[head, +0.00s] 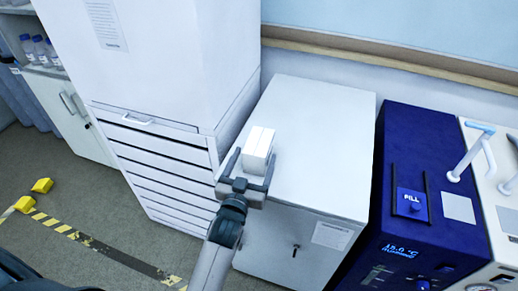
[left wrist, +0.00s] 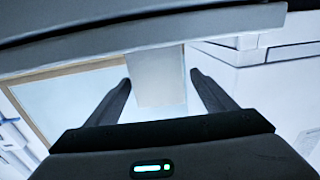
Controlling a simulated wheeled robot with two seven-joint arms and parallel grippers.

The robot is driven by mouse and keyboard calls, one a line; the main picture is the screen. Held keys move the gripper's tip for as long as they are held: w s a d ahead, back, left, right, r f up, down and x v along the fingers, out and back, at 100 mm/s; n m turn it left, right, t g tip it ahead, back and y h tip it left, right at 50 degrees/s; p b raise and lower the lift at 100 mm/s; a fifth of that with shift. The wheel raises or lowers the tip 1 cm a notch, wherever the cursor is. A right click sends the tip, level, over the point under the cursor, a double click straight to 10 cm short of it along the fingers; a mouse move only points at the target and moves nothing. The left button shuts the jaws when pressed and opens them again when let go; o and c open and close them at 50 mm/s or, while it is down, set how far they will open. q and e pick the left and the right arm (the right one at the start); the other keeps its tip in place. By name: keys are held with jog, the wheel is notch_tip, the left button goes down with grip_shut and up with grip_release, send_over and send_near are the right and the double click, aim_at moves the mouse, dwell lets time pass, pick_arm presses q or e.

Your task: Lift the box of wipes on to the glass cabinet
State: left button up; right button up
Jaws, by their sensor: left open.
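A small white box (head: 258,141), which I take to be the box of wipes, appears over the top of a low white cabinet (head: 318,115). I cannot tell whether the box rests on that top. My left gripper (head: 254,158) is open, with one finger on each side of the box. In the left wrist view the box (left wrist: 158,76) stands between the two dark fingers, with gaps beside it. No cabinet shows a clear glass front, so I cannot tell which is the glass cabinet. My right gripper is not in view.
A tall white cabinet with drawers (head: 165,155) stands left of the low cabinet. A blue machine (head: 405,165) stands close on its right. The low cabinet's top is clear behind and right of the box. Yellow blocks (head: 42,185) lie on the floor.

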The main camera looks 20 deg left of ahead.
aim_at(259, 146)
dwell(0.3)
pick_arm(q)
jog(key=shift+w+r+p, duration=0.25)
jog(key=shift+w+p, duration=0.1)
jog(key=shift+w, duration=0.2)
jog(key=w+p, duration=0.1)
jog(key=w, duration=0.2)
jog(key=shift+r, duration=0.1)
jog(key=shift+w+p, duration=0.3)
jog(key=shift+w, duration=0.3)
jog(key=c, duration=1.2)
